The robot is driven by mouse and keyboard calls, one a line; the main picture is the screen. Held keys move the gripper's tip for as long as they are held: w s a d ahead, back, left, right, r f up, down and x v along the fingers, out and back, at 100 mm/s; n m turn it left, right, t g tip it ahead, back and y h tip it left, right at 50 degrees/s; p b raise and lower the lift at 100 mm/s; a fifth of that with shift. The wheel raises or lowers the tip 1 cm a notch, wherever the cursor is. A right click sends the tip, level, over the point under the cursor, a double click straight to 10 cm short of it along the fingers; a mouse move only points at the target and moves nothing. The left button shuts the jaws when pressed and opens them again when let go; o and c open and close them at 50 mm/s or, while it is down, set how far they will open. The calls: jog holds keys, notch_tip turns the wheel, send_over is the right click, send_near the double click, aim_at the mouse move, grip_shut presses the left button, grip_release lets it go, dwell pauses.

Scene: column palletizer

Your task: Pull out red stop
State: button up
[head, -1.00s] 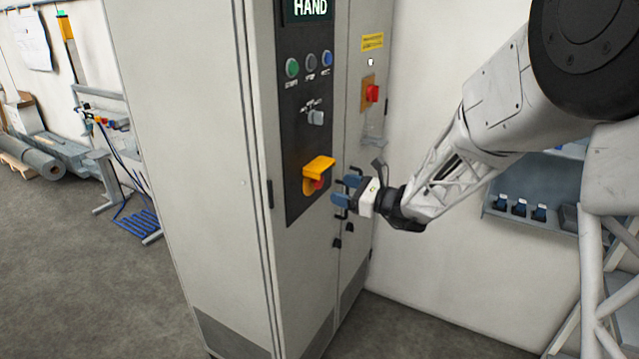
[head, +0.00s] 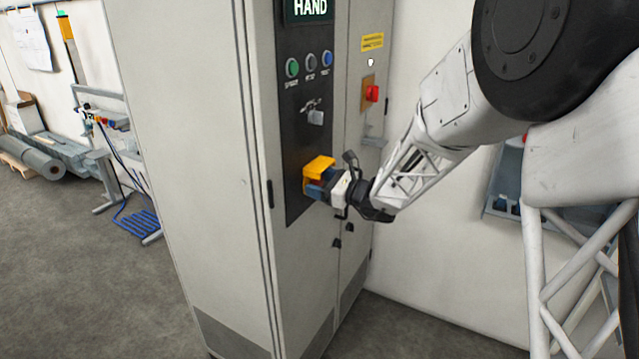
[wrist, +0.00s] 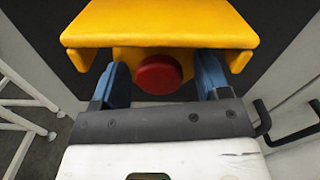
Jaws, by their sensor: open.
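The red stop (wrist: 158,74) is a round red button on a yellow housing, under a yellow hood (wrist: 160,24), in the wrist view. In the head view the yellow hood (head: 319,167) sits low on the dark control panel, and my gripper hides the red button. My gripper (wrist: 168,82) is open, with one blue finger to the left and one to the right of the red stop. A gap shows between the button and each finger. In the head view my gripper (head: 316,187) is right at the housing, below the hood.
A red switch (head: 372,93) is on the side door. Black door handles (head: 337,242) are just below my gripper.

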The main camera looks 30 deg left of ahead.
jog(key=shift+c, duration=0.4)
jog(key=c, duration=1.2)
jog(key=shift+d, duration=1.05)
jog(key=o, duration=1.3)
jog(key=shift+d, duration=3.9)
